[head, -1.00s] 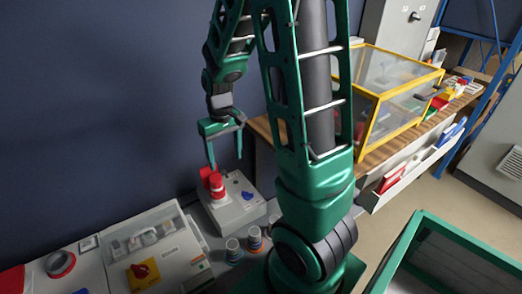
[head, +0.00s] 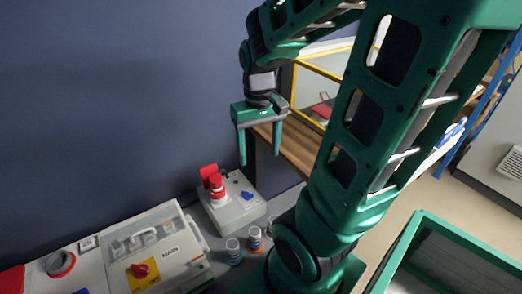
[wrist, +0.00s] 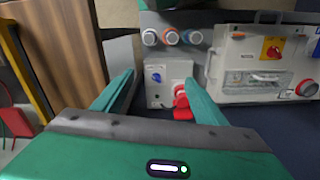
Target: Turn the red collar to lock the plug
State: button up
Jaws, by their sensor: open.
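The red collar (head: 217,188) stands upright on a light grey socket box (head: 240,213), with a pale band on it. A red flap (head: 208,171) is raised behind it. The plug cannot be told clearly apart from the red collar. My gripper (head: 261,160) is open and empty, up and to the right of the collar, apart from it. In the wrist view the collar (wrist: 180,92) shows just left of the right fingertip, which hides part of its surroundings; the red flap (wrist: 183,114) is below it.
A blue part (head: 247,196) sits on the same box. Several striped cylinders (head: 254,239) stand in front of it. A larger box with a red knob on yellow (head: 141,271) is at left. A wooden bench (head: 300,150) and yellow-framed case (head: 320,85) lie right; a dark wall is behind.

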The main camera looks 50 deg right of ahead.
jog(key=shift+s+r, duration=0.2)
jog(key=shift+s, duration=0.3)
jog(key=shift+s+r, duration=0.15)
jog(key=shift+s, duration=0.3)
jog(key=shift+s, duration=0.1)
jog(key=s+r+m, duration=0.2)
jog(key=s, duration=0.5)
jog(key=shift+s+a, duration=0.25)
jog(key=shift+s, duration=0.05)
jog(key=shift+w+f, duration=0.25)
jog(key=shift+w, duration=0.35)
jog(key=shift+c, duration=0.2)
dwell(0.3)
